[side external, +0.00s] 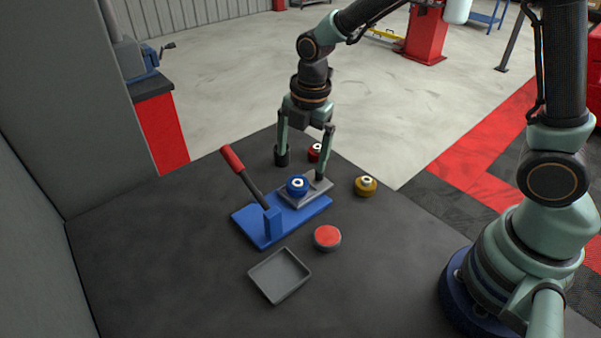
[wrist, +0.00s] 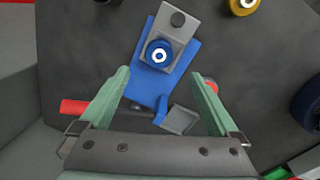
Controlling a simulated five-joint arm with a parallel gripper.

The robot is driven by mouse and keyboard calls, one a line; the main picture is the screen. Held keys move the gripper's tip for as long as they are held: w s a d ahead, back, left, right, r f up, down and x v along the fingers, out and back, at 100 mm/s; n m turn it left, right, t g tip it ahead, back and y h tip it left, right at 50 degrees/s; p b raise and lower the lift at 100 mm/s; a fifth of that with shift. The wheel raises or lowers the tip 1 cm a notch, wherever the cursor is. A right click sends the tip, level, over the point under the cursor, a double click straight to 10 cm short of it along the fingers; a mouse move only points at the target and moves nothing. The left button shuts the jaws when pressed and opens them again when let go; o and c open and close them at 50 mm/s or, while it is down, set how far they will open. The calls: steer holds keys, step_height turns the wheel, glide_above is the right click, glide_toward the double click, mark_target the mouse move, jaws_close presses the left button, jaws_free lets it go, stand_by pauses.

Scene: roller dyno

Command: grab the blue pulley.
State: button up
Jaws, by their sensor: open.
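The blue pulley (side external: 297,186) sits on a grey plate at the end of a blue fixture with a red-handled lever. Its white hub with a dark bore faces up. My gripper (side external: 301,166) is open above and behind the pulley in the side view, its fingers spread wide and pointing down. In the wrist view the pulley (wrist: 160,54) lies centred just beyond the gap between the fingertips of my gripper (wrist: 160,75). Nothing is between the fingers. I cannot tell the exact height of the tips above the plate.
The blue fixture's base (side external: 260,236) carries a lever with a red handle (side external: 231,158). A yellow pulley (side external: 365,186), a red pulley (side external: 316,152), a red-topped button (side external: 327,238) and an empty grey tray (side external: 280,275) surround it.

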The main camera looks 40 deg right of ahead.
mark_target(297, 183)
steer(key=shift+w+a+f, duration=0.1)
steer(key=shift+w+f, duration=0.15)
steer(key=shift+f, duration=1.5)
steer(key=shift+w+f, duration=0.2)
steer(key=shift+f, duration=1.55)
jaws_close()
steer(key=shift+r, duration=0.15)
